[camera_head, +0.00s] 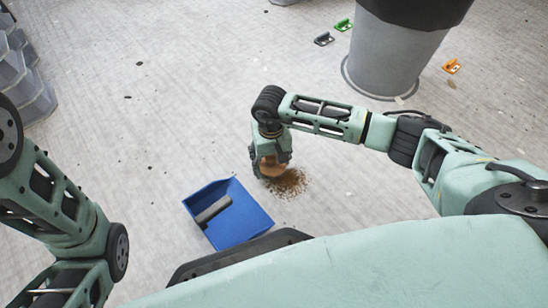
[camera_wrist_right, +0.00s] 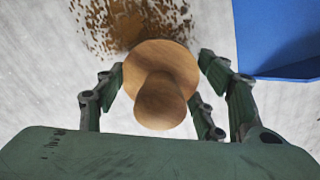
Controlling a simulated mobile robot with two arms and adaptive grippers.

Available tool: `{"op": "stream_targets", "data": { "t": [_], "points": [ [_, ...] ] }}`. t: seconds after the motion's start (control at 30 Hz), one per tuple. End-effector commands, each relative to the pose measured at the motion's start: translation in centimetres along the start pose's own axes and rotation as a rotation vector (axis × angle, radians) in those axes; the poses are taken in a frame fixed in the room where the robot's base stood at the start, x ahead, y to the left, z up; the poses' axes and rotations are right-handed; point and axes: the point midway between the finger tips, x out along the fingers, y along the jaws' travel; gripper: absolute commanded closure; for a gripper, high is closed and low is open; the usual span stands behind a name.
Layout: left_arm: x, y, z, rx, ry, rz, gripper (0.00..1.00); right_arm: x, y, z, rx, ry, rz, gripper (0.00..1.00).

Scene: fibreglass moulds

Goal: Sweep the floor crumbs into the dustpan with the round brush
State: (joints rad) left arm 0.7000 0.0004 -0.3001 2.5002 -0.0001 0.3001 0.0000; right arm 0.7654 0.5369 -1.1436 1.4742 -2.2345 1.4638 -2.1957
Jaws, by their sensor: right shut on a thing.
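The round wooden brush (camera_head: 270,168) is in my right gripper (camera_head: 271,160), low over the floor at the near-left edge of the crumbs. In the right wrist view the brush (camera_wrist_right: 160,85) sits between the two fingers of my right gripper (camera_wrist_right: 160,92). The brown crumbs (camera_head: 291,182) lie in a loose pile on the floor; they also show in the right wrist view (camera_wrist_right: 125,22). The blue dustpan (camera_head: 245,222), with a grey handle, lies on the floor left of the pile and nearer me. My left arm is at the left edge, but its gripper is out of view.
A large grey bin (camera_head: 390,55) with a black liner stands at the back right. Stacked grey containers (camera_head: 25,80) are at the left edge. Small green (camera_head: 343,25), dark (camera_head: 323,39) and orange (camera_head: 452,66) items lie on the far floor. Floor around the dustpan is mostly clear.

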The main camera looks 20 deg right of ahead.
Motion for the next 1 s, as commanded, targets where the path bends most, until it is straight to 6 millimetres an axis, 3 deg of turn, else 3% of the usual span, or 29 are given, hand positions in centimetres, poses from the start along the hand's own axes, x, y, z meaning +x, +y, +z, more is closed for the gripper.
{"op": "stream_targets", "data": {
  "t": [0.7,1.0],
  "points": [
    [0.5,-0.1,0.1,0.000,0.000,0.000,0.68,0.1,-4.1,2.3,-0.006,-0.008,-0.004,0.58],
    [0.5,-0.1,0.2,0.000,0.000,0.000,0.68,0.1,-4.6,2.5,-0.004,-0.007,-0.004,0.58]
  ]
}}
